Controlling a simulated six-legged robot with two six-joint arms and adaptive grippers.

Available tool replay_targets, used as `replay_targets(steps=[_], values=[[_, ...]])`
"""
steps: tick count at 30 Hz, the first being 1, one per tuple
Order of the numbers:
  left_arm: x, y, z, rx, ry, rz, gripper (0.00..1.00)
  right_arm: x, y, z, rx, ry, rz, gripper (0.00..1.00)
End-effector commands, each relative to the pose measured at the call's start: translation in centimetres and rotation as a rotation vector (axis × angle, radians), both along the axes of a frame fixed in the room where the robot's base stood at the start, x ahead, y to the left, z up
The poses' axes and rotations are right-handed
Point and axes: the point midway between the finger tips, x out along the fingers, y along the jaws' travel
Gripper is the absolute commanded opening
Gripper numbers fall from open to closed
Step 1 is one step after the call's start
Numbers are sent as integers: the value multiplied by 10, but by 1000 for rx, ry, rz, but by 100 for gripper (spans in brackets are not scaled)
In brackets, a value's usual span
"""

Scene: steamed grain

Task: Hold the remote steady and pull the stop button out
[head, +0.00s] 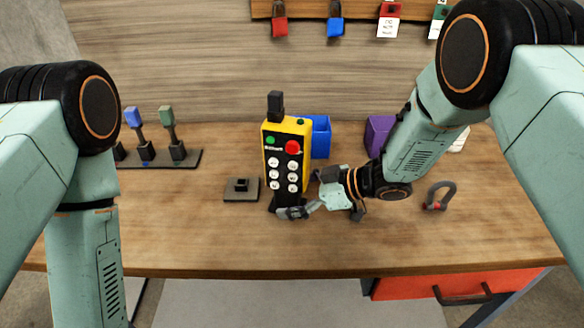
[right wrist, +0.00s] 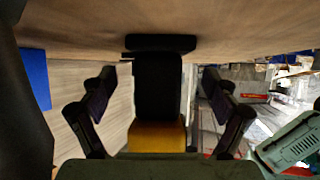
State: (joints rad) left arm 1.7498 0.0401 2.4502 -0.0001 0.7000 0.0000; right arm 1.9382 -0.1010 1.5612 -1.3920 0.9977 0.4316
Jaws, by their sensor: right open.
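The yellow-and-black remote (head: 284,133) stands upright in the middle of the table, its button face toward me. Its red stop button (head: 293,147) is at the upper right of that face, beside a green one. My right gripper (head: 303,200) is low at the remote's right side, one finger in front of its bottom end; the other finger is mostly hidden. In the right wrist view the open fingers (right wrist: 158,85) stand on either side of the remote's black lower part (right wrist: 158,90), with gaps showing on both sides. My left arm hangs at the left; its gripper is out of view.
A small dark plate (head: 241,195) lies left of the remote. A blue bin (head: 320,138) and a purple bin (head: 378,133) stand behind. A rack with levers (head: 160,157) is at the left, a shackle (head: 440,194) at the right. The table's front middle is clear.

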Motion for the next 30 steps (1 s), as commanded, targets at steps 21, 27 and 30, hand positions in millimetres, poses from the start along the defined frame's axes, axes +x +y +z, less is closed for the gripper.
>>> replay_targets(steps=[21,27,30], values=[[0,0,0,0,0,0,47,0,0,0,0,0,0,37],[0,0,0,0,0,0,47,0,0,0,0,0,1,24],[0,0,0,0,0,0,47,0,0,0,0,0,1,24]])
